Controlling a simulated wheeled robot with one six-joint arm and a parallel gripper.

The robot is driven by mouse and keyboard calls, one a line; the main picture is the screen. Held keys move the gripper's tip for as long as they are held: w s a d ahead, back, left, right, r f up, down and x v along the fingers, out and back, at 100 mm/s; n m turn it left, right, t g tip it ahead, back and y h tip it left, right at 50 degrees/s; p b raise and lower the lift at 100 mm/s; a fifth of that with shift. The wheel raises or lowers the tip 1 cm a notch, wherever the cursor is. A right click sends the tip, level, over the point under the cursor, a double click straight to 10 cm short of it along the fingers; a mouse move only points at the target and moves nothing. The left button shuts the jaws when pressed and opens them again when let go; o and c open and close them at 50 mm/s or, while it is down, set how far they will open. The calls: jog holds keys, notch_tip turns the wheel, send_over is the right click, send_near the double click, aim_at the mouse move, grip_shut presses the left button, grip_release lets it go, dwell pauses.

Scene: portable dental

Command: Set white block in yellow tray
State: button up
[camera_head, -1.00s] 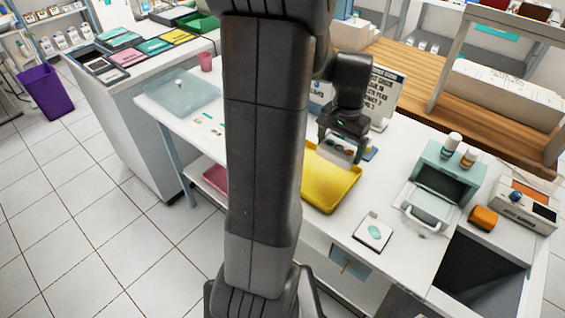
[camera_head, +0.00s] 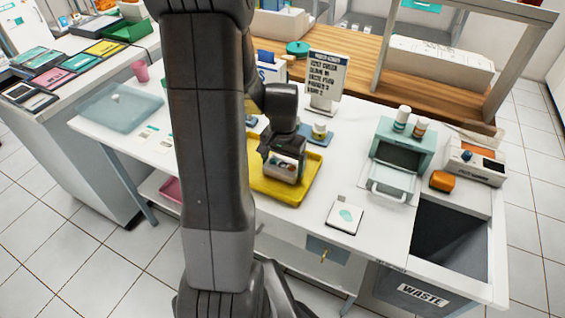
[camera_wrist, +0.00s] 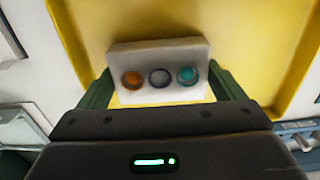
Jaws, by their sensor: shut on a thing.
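The white block (camera_head: 284,167) is held between the fingers of my gripper (camera_head: 282,160). In the wrist view the white block (camera_wrist: 158,60) shows an orange, a grey and a teal round spot on its face, with green fingers of my gripper (camera_wrist: 160,92) at both sides. The yellow tray (camera_head: 272,193) lies on the white table, and the block is over its inside. In the wrist view the yellow tray (camera_wrist: 250,30) fills the background behind the block. I cannot tell whether the block touches the tray floor.
A white square pad with a teal oval (camera_head: 344,216) lies right of the tray. A teal box with an open front (camera_head: 405,148) stands further right, beside an orange block (camera_head: 442,180). A sign (camera_head: 327,80) stands behind. A translucent blue mat (camera_head: 122,106) lies at the left.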

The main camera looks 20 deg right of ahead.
aim_at(283, 167)
jog(key=shift+f, duration=0.2)
jog(key=o, duration=0.9)
jog(key=shift+o, duration=0.2)
notch_tip(283, 167, up, 12)
jog(key=shift+r+p, duration=0.2)
jog(key=shift+p, duration=0.15)
jog(key=shift+f, duration=0.1)
